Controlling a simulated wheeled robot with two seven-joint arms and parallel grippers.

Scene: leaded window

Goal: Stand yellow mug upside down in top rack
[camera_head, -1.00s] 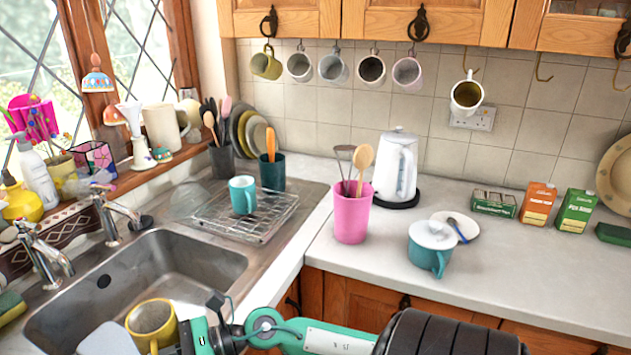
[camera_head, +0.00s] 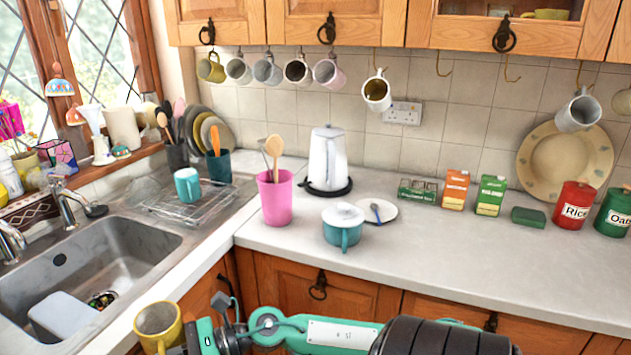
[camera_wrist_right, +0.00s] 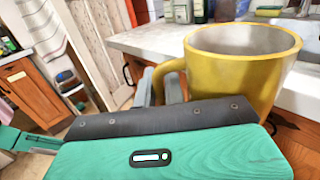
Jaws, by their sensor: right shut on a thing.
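A yellow mug (camera_head: 158,322) is at the bottom left of the head view, in front of the counter edge by the sink. My right gripper (camera_head: 188,338) is shut on it. In the right wrist view the yellow mug (camera_wrist_right: 240,70) is roughly upright, mouth up, and the fingers (camera_wrist_right: 160,85) are at its handle. A wire rack (camera_head: 215,205) lies on the drainboard with a teal mug (camera_head: 188,185) on it; I cannot tell whether this is the top rack. My left gripper is out of view.
The sink (camera_head: 95,255) holds a whitish board (camera_head: 62,314). A pink utensil pot (camera_head: 275,198), white kettle (camera_head: 327,160) and teal lidded pot (camera_head: 343,226) stand on the counter (camera_head: 430,245). Several mugs hang on the back wall. The counter's front right is clear.

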